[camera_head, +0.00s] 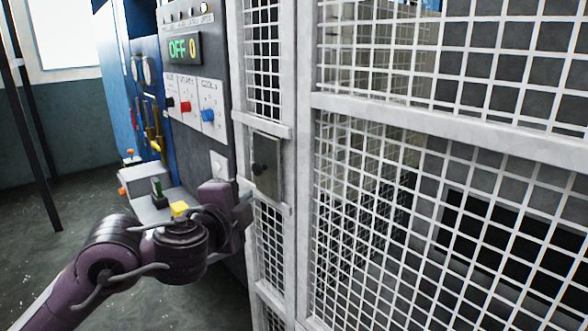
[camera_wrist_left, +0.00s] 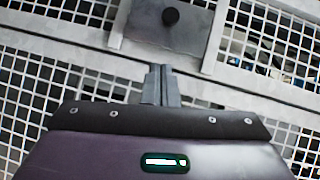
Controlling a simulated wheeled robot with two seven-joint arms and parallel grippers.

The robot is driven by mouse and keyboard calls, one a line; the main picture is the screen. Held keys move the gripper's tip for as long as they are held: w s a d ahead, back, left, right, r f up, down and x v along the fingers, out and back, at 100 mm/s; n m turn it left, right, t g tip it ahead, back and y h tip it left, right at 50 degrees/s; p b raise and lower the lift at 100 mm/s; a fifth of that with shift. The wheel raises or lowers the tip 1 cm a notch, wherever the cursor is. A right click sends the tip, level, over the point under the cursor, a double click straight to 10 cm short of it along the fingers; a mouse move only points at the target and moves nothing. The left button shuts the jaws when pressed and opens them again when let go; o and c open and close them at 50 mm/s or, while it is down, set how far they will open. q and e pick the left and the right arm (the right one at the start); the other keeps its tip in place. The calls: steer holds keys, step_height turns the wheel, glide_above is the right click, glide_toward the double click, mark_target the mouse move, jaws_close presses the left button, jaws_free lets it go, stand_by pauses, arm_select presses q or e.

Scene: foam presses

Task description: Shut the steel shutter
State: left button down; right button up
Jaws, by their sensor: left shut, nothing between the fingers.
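A grey steel plate (camera_head: 270,185) with a black knob (camera_head: 259,168) is set in the white-framed mesh guard at the centre of the head view. The plate also shows in the wrist view (camera_wrist_left: 205,42), with its knob (camera_wrist_left: 170,16) at the top. I cannot tell whether this plate is the shutter, or whether the shutter stands open. My left gripper (camera_head: 245,192) is just left of the plate and below knob height. In the wrist view its fingers (camera_wrist_left: 160,75) are together and empty, below the knob. Contact with the guard cannot be told. My right gripper is not in view.
A large white mesh panel (camera_head: 440,130) fills the right side. A grey control panel (camera_head: 190,55) reading "OFF 0" with coloured knobs stands at left. A light grey box (camera_head: 148,180) is behind my left arm. Open floor (camera_head: 50,215) lies at far left.

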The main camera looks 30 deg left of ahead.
arm_select(q)
steer(key=r, duration=0.1)
glide_toward(267, 168)
steer(key=w+d, duration=0.2)
steer(key=a, duration=0.1)
steer(key=w+a, duration=0.2)
steer(key=shift+a+f+p, duration=0.1)
steer(key=shift+f+p, duration=0.25)
steer(key=w+a, duration=0.3)
steer(key=a, duration=0.5)
steer(key=shift+a+b, duration=0.2)
steer(key=shift+b, duration=0.15)
steer(key=shift+w+r, duration=0.1)
steer(key=shift+w, duration=0.05)
